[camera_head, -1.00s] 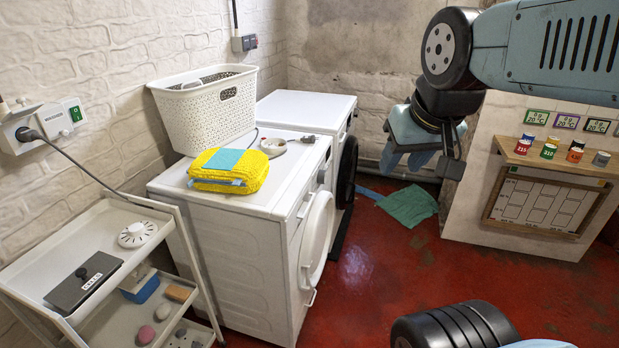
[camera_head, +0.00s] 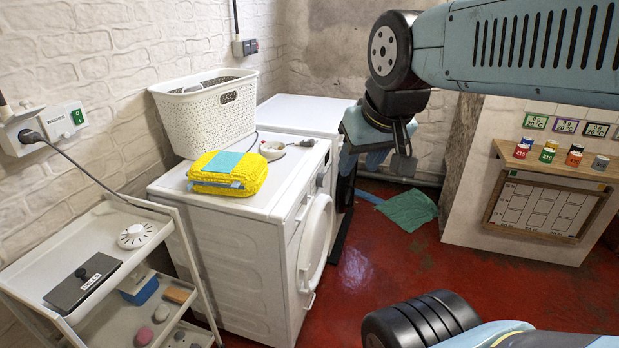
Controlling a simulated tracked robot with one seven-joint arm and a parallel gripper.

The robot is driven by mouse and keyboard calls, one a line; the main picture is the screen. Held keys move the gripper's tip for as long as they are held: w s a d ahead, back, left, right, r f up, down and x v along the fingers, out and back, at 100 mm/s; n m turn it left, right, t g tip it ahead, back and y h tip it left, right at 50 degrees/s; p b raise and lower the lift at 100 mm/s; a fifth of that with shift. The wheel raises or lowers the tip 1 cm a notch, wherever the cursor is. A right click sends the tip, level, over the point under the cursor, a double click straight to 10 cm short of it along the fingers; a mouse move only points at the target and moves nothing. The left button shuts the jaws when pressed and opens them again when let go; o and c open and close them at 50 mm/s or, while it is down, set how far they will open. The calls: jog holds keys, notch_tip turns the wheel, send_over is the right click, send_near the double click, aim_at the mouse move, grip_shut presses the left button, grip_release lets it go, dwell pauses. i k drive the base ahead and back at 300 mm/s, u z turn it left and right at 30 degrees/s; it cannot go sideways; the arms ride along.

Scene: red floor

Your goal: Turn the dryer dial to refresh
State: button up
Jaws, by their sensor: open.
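Two white front-loading machines stand by the wall. The near machine (camera_head: 240,255) has a white round door (camera_head: 316,240) and a dark knob (camera_head: 321,179) on its front panel. The rear machine (camera_head: 300,112) is mostly behind it, and my arm covers its front. Which one is the dryer, and any "refresh" marking, I cannot tell. My gripper (camera_head: 388,160) is open and empty. It hangs in the air, right of the machines, and in the picture overlaps the rear machine's front edge. I see no contact with either machine.
A white basket (camera_head: 205,115), a yellow cloth pack (camera_head: 228,175) and a small round item (camera_head: 272,150) sit on the near machine. A cart (camera_head: 105,230) with a white dial-like disc (camera_head: 136,235) stands left. A green cloth (camera_head: 407,208) lies on the red floor. A panel with cans (camera_head: 548,154) stands right.

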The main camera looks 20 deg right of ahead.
aim_at(321, 178)
jog(key=i, duration=0.9)
jog(key=z, duration=0.05)
